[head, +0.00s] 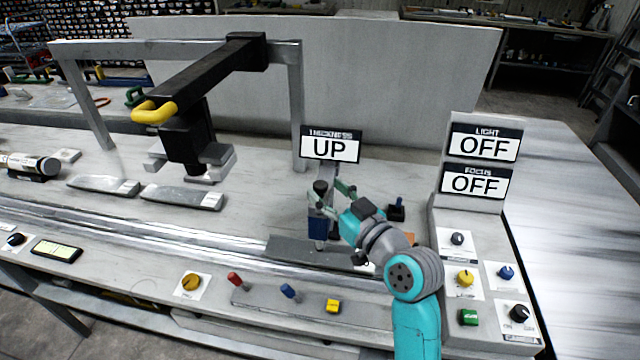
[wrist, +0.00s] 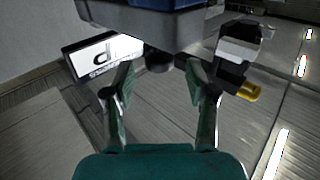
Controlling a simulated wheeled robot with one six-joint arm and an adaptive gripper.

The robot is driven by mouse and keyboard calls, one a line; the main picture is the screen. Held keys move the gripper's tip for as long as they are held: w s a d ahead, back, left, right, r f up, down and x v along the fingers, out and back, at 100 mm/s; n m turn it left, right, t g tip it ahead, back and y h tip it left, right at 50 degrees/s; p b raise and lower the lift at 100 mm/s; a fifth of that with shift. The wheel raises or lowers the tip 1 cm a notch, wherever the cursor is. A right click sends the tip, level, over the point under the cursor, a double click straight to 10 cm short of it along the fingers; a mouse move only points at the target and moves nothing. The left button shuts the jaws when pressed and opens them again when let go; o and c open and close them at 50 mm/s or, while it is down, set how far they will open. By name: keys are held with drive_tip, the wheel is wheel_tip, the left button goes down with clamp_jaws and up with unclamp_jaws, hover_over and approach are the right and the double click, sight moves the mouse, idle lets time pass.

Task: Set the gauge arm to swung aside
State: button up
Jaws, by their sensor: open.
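The thickness gauge stands on the bench under a sign reading UP (head: 330,147). It has a grey post, a blue body (head: 317,228) and a black knob (head: 320,187) at its upper front. I cannot tell for sure which part is the gauge arm. My gripper (head: 330,198) is at the gauge, close to the knob, with its fingers apart. In the wrist view my open fingers (wrist: 161,80) point at the round black knob (wrist: 160,62), which appears between and beyond the tips. Contact is not clear.
A black overhead arm with a yellow handle (head: 155,112) hangs from a grey frame at left. A control panel (head: 480,215) with two OFF signs stands at right. Knobs and a yellow button (head: 333,306) line the front edge. A small black block (head: 396,210) sits right of the gauge.

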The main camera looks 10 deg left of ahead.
sight(324, 189)
drive_tip(key=shift+x, duration=1.65)
clamp_jaws()
